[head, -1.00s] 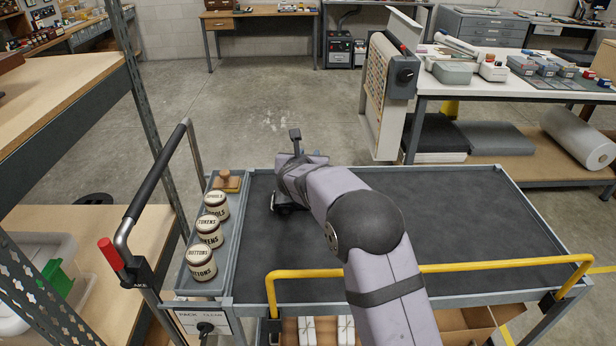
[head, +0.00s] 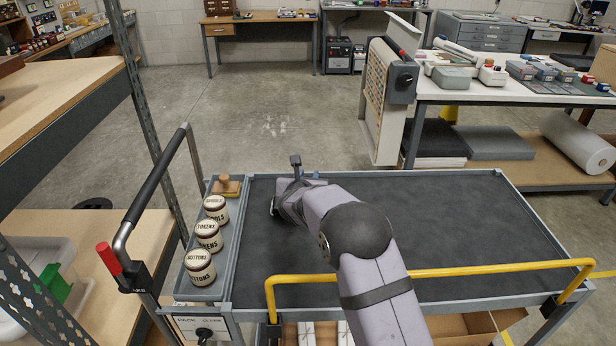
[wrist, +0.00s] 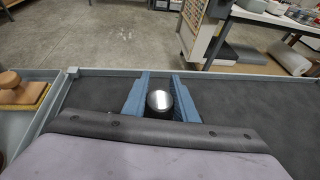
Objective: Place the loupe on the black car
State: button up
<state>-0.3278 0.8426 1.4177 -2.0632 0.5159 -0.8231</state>
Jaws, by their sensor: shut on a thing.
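My gripper (wrist: 161,86) has two blue fingers, shut on the loupe (wrist: 160,101), a dark round piece with a shiny silver top, in the middle of the wrist view. The fingers and loupe are over the dark mat of the cart; I cannot tell how high. In the head view my arm hides most of the gripper, and only small blue bits (head: 316,174) of it show near the mat's far left part. The loupe is hidden there. I cannot make out a black car in either view.
The cart's dark mat (head: 450,220) is clear to the right. A grey side tray (head: 180,290) on the left holds labelled jars (head: 209,236) and a wooden-handled stamp (head: 226,184). A yellow rail (head: 480,268) runs along the near edge. A black push handle (head: 158,172) rises at the left.

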jog(key=shift+f, duration=0.2)
jog(key=o, duration=1)
jog(key=shift+r, duration=0.15)
jog(key=shift+r, duration=0.15)
jog(key=shift+s+a, duration=0.1)
jog(key=shift+s, duration=0.15)
jog(key=b+v, duration=0.2)
jog(key=v, duration=0.9)
jog(key=shift+s+r+b, duration=0.1)
jog(key=shift+s+b, duration=0.1)
jog(key=shift+b, duration=0.1)
